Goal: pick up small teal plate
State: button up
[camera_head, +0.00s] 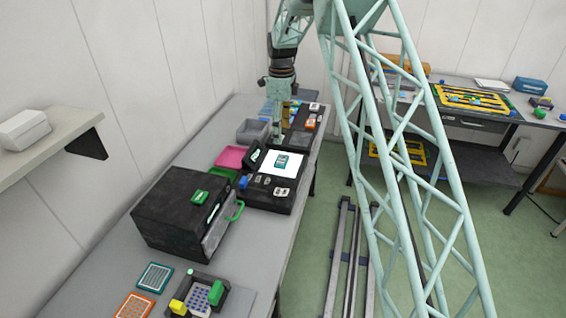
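A small teal plate (281,163) lies on the bright white panel (291,172) of a black device on the long grey bench. Another teal plate (155,277), with a white grid, lies flat near the front left of the bench. My gripper (277,134) points down above the bench, just behind and above the white panel. It appears apart from the teal plate on the panel. Its fingers are too small in the picture to tell whether they are open or shut, and I see nothing clearly held.
A black box (177,215) with a green handle stands left of the device. A pink tray (233,157) and a grey bin (252,131) sit behind. An orange plate (135,306) and a dark tray (197,297) of small blocks lie in front. A second table stands at right.

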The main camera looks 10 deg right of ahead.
jog(key=shift+f, duration=0.15)
send_over(282, 160)
jog(key=shift+f, duration=4.15)
jog(key=shift+f+b, duration=0.15)
jog(key=shift+b, duration=0.15)
jog(key=shift+a+f, duration=0.1)
jog(key=shift+f, duration=2.35)
jog(key=c, duration=1)
